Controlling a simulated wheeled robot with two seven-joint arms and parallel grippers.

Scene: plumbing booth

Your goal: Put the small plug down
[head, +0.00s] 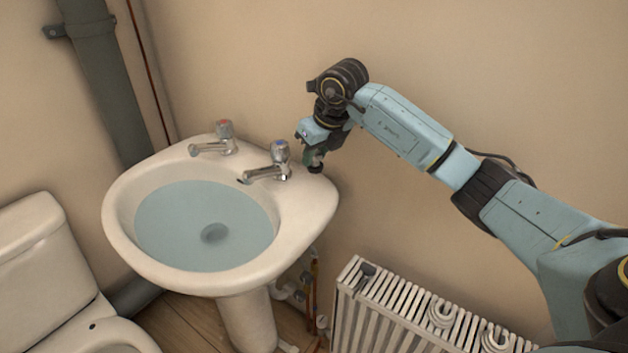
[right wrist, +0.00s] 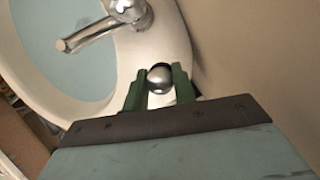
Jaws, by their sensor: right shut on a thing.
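The small plug is a dark disc with a shiny metal knob. In the head view the plug (head: 316,168) is at the right back corner of the basin rim, just right of the blue-topped tap. In the right wrist view the plug's round knob (right wrist: 159,77) sits between the green fingers. My right gripper (head: 315,158) comes down from above and is shut on the plug; its fingers also show in the right wrist view (right wrist: 159,84). The plug is at or just above the rim; I cannot tell if it touches. My left gripper is out of view.
The white basin (head: 120,225) holds water, with a dark round spot at its bottom. A red-topped tap (head: 222,136) and a blue-topped tap (head: 279,158) stand on its back rim. A toilet (head: 40,250) is at left, a radiator (head: 400,310) at lower right. The wall is close behind.

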